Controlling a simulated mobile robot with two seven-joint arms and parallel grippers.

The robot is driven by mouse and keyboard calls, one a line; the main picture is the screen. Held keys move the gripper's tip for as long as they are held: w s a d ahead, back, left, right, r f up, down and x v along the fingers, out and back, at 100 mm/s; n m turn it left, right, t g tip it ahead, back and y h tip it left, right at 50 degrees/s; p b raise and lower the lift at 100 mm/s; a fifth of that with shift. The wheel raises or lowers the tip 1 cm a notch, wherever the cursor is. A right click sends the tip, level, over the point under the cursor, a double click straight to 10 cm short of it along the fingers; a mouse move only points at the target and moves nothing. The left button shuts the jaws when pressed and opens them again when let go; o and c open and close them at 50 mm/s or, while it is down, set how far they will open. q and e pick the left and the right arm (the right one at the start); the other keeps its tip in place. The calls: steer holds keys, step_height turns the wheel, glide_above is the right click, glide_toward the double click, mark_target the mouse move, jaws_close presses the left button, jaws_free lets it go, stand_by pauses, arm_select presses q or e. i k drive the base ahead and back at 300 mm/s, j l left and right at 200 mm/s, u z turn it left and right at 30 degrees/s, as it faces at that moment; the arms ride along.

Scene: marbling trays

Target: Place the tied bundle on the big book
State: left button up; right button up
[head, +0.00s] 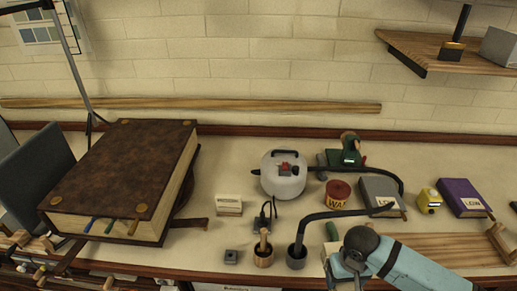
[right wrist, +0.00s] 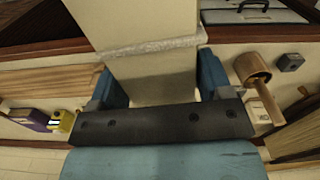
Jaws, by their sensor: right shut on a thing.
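The big book (head: 125,165), brown with brass-coloured corner studs, lies flat on the left of the bench. Its top is bare apart from the studs, and coloured markers show at its front edge. My right gripper (right wrist: 160,85) is shut on the tied bundle (right wrist: 150,40), a cream block with a pale band around it, seen between the blue fingers in the right wrist view. In the head view the right gripper (head: 346,264) is at the bench's front, right of the book and well apart from it; the bundle is mostly hidden there. My left gripper is not in view.
Between book and gripper stand a small white box (head: 228,205), a round white pot (head: 284,175) with a black hose, and two cups with handles (head: 263,256). A red tin (head: 338,193), yellow tape measure (head: 428,200) and purple book (head: 462,197) stand right.

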mark_target(127, 169)
steer(key=j+u, duration=0.15)
steer(key=j, duration=2.45)
